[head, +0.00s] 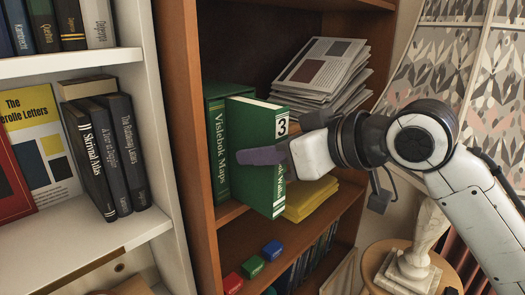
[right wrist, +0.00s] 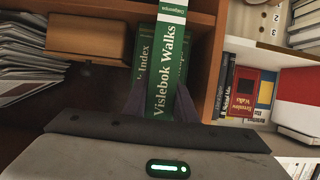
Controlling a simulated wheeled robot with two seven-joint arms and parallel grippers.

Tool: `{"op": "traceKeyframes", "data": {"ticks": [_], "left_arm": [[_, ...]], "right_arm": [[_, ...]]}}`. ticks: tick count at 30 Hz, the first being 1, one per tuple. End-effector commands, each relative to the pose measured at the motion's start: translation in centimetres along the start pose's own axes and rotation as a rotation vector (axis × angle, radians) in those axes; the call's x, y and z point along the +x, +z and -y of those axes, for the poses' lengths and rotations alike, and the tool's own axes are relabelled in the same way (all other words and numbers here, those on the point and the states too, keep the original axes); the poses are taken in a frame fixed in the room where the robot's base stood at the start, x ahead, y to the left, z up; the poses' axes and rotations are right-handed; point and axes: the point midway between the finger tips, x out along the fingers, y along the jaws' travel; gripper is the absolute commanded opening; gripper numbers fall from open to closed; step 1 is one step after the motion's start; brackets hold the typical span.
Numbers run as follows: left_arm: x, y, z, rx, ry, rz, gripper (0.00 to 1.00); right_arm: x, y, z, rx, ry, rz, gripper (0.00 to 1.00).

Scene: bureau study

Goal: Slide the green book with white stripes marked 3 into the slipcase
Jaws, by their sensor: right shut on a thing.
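The green book (head: 255,122), with white stripes and a 3 on its spine, is upright at the middle shelf, jutting out toward me. My right gripper (head: 264,156) is shut on it at the spine side, one dark finger across its cover. In the right wrist view its spine (right wrist: 168,62) reads "Vislebok Walks" between the fingers. The green slipcase (head: 214,91) stands just left of it, with a "Vislebok Maps" volume (head: 219,150) in it. Another green spine reading "Index" (right wrist: 143,57) shows behind the held book. Whether the held book's far edge is inside the slipcase is hidden. My left gripper is out of view.
A stack of papers (head: 322,68) and yellow items (head: 308,199) lie right of the book. A white bookcase (head: 75,235) stands left, a white statue (head: 415,245) on a stool right.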

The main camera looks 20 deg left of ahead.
Motion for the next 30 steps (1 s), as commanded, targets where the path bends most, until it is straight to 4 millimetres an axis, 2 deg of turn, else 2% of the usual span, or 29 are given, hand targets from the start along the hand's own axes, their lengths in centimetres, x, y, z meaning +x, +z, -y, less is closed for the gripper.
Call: {"op": "traceKeyframes", "data": {"ticks": [8,30], "left_arm": [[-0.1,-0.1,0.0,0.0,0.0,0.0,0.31],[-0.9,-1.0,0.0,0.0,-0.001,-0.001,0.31]], "right_arm": [[0.0,-0.4,0.0,-0.002,0.0,-0.006,0.0],[1.6,-1.1,0.0,-0.001,0.0,-0.007,0.0]]}}
